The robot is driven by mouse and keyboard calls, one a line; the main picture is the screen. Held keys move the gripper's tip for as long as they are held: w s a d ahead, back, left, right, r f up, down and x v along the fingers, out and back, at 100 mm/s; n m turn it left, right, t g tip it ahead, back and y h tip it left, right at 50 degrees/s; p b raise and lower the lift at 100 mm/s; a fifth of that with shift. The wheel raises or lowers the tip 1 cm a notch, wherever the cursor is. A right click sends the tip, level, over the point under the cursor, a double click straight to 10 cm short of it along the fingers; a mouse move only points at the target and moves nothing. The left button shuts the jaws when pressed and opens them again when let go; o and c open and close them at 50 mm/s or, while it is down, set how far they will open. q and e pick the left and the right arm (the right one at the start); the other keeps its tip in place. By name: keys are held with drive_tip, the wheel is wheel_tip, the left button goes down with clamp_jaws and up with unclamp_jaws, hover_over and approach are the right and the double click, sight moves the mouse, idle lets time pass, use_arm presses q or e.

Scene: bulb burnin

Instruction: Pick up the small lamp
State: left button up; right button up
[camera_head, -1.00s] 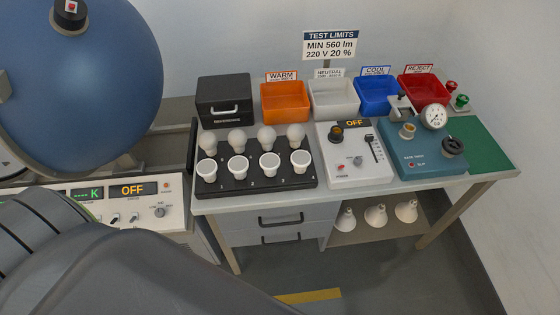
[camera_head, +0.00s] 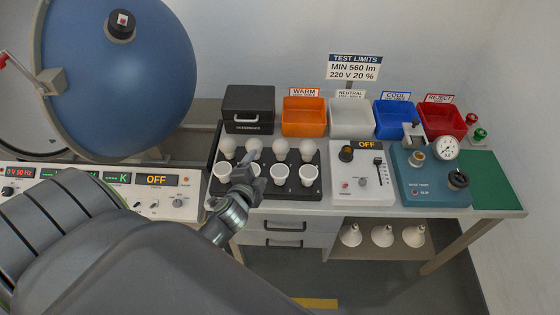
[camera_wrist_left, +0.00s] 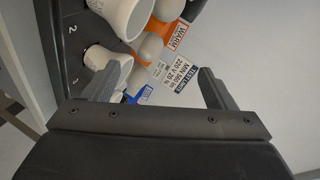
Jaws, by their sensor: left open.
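A black rack (camera_head: 285,192) on the bench holds two rows of white lamps. The back row has round bulbs, such as one (camera_head: 280,148); the front row has wider cup-shaped lamps, such as one (camera_head: 281,174). My left gripper (camera_head: 252,165) is over the rack's left half, partly covering the second front lamp and a back bulb. In the left wrist view the jaws (camera_wrist_left: 160,90) are apart and empty, with a front lamp (camera_wrist_left: 105,58) just beyond the left finger. My right gripper is out of view.
A black box (camera_head: 249,108), orange bin (camera_head: 303,117), white, blue and red bins stand behind. A white control box (camera_head: 361,185) and teal device (camera_head: 430,182) are right of the rack. A blue sphere (camera_head: 120,75) is left. Several lamps sit on the lower shelf.

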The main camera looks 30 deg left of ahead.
use_arm(q)
drive_tip(key=w+d+r+m+t+h, duration=0.3)
drive_tip(key=w+d+r+m+t, duration=0.1)
drive_tip(key=w+r+m, duration=0.3)
drive_tip(key=w+d+r+m+h+p, duration=0.1)
drive_tip(key=d+r+m+h, duration=0.2)
drive_tip(key=d+m+h, duration=0.35)
drive_tip(key=w+d+r+m+h, duration=0.2)
drive_tip(key=d+r+m+h, duration=0.15)
drive_tip(key=m, duration=0.55)
drive_tip(key=m+g+y, duration=0.8)
drive_tip(key=m+g, duration=1)
drive_tip(key=m, duration=0.3)
hover_over(278, 170)
wheel_tip(278, 170, down, 5)
drive_tip(key=f+b, duration=0.9)
drive_tip(key=f, duration=0.1)
drive_tip(key=shift+d+b, duration=0.3)
drive_tip(key=shift+b, duration=0.1)
drive_tip(key=shift+f+b, duration=0.95)
drive_tip(key=f+b, duration=0.2)
drive_tip(key=shift+a+f, duration=0.3)
drive_tip(key=shift+f, duration=0.05)
drive_tip(key=shift+f+p, duration=0.45)
drive_tip(key=shift+f, duration=0.3)
drive_tip(key=c, duration=1.1)
